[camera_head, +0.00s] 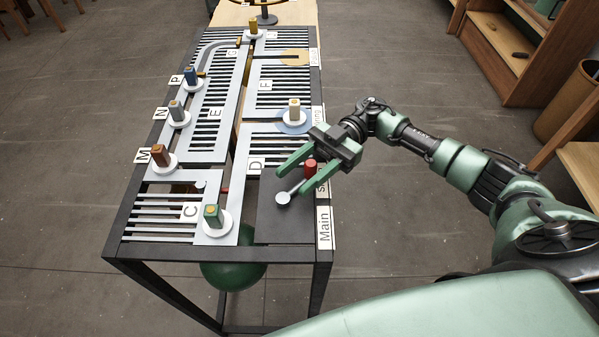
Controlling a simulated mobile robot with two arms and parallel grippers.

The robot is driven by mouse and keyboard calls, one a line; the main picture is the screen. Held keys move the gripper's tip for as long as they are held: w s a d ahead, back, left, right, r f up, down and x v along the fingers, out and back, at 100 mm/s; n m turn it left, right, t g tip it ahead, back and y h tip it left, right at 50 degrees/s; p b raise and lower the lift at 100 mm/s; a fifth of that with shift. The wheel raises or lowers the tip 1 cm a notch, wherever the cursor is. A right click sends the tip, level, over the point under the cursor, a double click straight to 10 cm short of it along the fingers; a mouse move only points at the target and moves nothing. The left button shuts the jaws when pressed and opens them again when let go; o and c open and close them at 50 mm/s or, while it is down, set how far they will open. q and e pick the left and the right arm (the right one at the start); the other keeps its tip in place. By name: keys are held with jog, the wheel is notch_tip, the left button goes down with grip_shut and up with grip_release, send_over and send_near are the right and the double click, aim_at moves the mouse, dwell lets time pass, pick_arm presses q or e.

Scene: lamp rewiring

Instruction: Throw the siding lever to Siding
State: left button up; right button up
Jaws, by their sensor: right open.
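From the pivot, the bar points up and right in the picture, away from the Main label (325,228). A label starting with S (322,189) is partly hidden behind my right gripper (291,181). That gripper is open over the plate, with its green fingers on either side of the red knob. I cannot tell whether they touch it. My left gripper is not in view.
The slatted track table (215,142) carries several coloured blocks on white discs, including a green one (213,216) left of the lever. A green ball (233,272) shows below the table. Wooden shelving (500,50) stands at the right.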

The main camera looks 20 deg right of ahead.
jog(key=shift+w+d+f, duration=0.15)
jog(key=shift+d, duration=0.25)
jog(key=b+v, duration=0.3)
jog(key=v, duration=0.3)
jog(key=shift+w+d+b, duration=0.1)
jog(key=shift+w+b, duration=0.05)
jog(key=shift+b, duration=0.15)
jog(key=shift+d, duration=0.3)
